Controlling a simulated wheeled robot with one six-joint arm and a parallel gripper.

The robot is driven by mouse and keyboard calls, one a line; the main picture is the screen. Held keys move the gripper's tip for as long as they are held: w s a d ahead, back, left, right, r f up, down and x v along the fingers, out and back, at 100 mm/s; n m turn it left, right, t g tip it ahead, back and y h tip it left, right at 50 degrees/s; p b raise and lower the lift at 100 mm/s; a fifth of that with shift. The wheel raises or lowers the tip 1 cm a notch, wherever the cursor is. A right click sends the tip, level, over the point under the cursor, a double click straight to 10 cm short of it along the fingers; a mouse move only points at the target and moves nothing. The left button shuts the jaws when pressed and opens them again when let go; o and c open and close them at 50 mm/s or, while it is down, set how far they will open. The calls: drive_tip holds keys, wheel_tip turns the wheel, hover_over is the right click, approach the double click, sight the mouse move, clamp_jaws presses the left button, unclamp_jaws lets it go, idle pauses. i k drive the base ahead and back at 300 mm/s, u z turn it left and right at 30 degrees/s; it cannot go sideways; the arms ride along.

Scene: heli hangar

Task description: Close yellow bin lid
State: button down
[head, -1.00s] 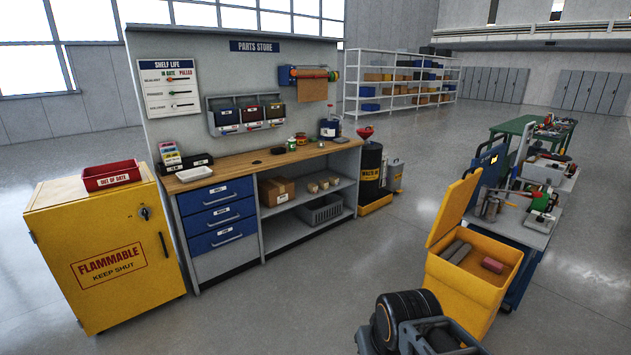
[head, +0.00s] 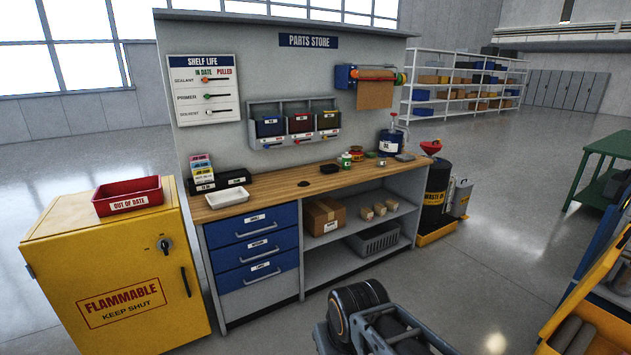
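The yellow bin (head: 600,333) is at the lower right edge of the head view, cut off by the frame. Its yellow lid (head: 590,278) stands raised, and the bin is open. Grey rolls (head: 571,335) show inside it. Part of my arm shows at the bottom centre, to the left of the bin and apart from it in the picture. My gripper's fingertips are not in view.
A yellow flammable cabinet (head: 115,275) stands at the left with a red tray (head: 128,196) on top. A wooden-topped workbench (head: 290,183) fills the middle. A black waste drum (head: 436,190) stands at its right end. Open floor (head: 500,250) lies between bench and bin.

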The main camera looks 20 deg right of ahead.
sight(606, 260)
drive_tip(key=z, duration=0.15)
drive_tip(key=i, duration=0.75)
drive_tip(key=z, duration=1.25)
drive_tip(key=i, duration=0.8)
drive_tip(key=z, duration=0.9)
drive_tip(key=i, duration=1.3)
drive_tip(key=z, duration=0.15)
